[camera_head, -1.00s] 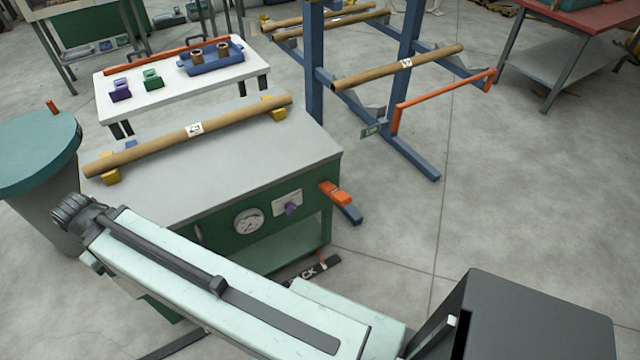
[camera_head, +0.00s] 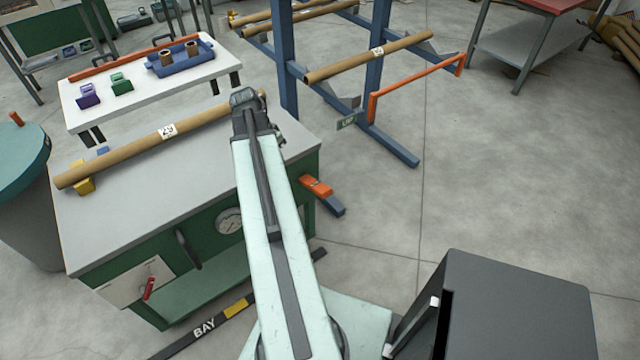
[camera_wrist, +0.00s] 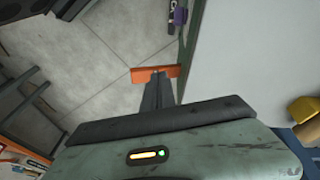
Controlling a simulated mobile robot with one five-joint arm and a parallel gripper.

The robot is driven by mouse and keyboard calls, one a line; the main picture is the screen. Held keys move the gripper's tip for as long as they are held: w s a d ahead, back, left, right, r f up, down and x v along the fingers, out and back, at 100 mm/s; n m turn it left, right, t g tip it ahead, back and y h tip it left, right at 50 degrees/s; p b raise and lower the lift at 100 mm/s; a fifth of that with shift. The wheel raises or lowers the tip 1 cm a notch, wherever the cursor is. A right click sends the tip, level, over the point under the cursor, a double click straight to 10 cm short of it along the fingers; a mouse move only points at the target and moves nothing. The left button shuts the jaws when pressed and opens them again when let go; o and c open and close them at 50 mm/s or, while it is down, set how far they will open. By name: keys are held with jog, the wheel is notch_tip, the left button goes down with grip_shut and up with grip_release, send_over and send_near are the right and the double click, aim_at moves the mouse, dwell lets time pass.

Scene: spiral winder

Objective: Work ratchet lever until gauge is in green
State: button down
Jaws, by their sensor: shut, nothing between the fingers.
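The ratchet lever (camera_head: 316,185), with an orange grip and a blue bar, sticks out from the right side of the green cabinet (camera_head: 305,212). The round gauge (camera_head: 229,222) is on the cabinet's front, partly behind my arm. Its needle and green zone are too small to read. In the wrist view my gripper (camera_wrist: 157,76) is shut and empty. Its tips point at an orange bar (camera_wrist: 140,75), which looks like the lever's grip; I cannot tell whether they touch. In the head view the fingers are hidden behind my arm.
A cardboard tube (camera_head: 150,142) lies on yellow supports on the cabinet top. A red handle (camera_head: 149,288) and a dark handle (camera_head: 188,250) are on the front. A purple knob (camera_wrist: 180,16) shows in the wrist view.

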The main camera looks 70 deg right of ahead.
jog(key=s+d+m, duration=0.3)
jog(key=s+d, duration=0.2)
jog(key=s, duration=0.3)
jog(key=shift+s+r+g, duration=0.15)
jog(key=shift+g, duration=0.15)
jog(key=b, duration=1.3)
send_near(324, 188)
jog(key=x, duration=0.5)
jog(key=shift+d, duration=0.25)
jog(key=shift+s+a+f, duration=0.1)
jog(key=shift+a+f, duration=0.05)
jog(key=shift+f, duration=0.45)
jog(key=shift+r, duration=0.1)
